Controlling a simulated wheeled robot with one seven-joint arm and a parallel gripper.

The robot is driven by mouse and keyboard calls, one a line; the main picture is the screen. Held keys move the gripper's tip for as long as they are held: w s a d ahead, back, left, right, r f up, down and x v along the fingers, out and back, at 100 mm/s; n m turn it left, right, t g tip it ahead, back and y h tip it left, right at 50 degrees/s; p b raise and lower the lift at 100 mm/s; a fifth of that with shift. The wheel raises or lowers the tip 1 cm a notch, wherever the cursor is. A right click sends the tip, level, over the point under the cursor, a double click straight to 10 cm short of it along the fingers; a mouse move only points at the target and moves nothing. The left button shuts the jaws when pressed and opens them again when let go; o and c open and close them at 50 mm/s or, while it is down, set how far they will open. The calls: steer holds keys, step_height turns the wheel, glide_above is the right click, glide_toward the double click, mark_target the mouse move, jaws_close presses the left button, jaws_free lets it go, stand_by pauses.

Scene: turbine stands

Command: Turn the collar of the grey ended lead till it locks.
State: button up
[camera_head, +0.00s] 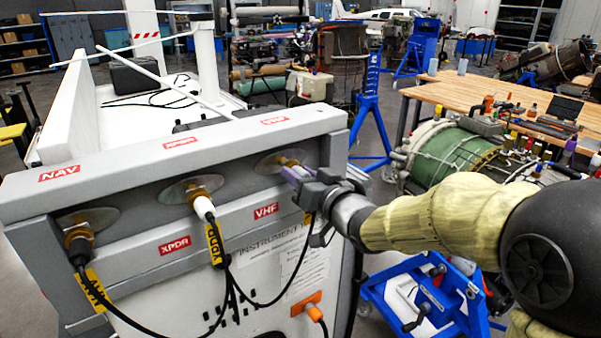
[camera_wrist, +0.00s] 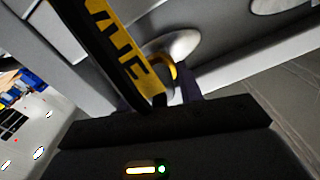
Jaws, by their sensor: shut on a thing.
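My gripper (camera_head: 300,178) is shut on the end of the grey ended lead at the right-hand socket (camera_head: 268,163) of the grey panel. The jaws cover most of the lead's end and its collar. In the wrist view a brass ring (camera_wrist: 172,68) shows between the jaws and the round socket plate (camera_wrist: 182,44). The lead's yellow tag (camera_wrist: 118,42) crosses the wrist view beside the jaws. Its black cable (camera_head: 303,255) hangs below the gripper in the head view. Whether the collar is locked cannot be seen.
A white ended lead (camera_head: 204,208) is at the middle socket and a black ended lead (camera_head: 77,245) at the left one. Their cables hang down the panel front. An orange plug (camera_head: 310,307) sits low right. A blue trolley (camera_head: 425,300) and a wooden bench (camera_head: 500,95) stand right.

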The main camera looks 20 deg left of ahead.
steer(key=m+p, duration=0.2)
steer(key=m, duration=0.4)
steer(key=shift+m+p, duration=0.3)
steer(key=shift+p, duration=0.05)
steer(key=m+p, duration=0.2)
steer(key=m, duration=0.3)
steer(key=shift+p, duration=0.3)
steer(key=shift+f, duration=0.1)
steer(key=o, duration=1)
steer(key=shift+d, duration=0.15)
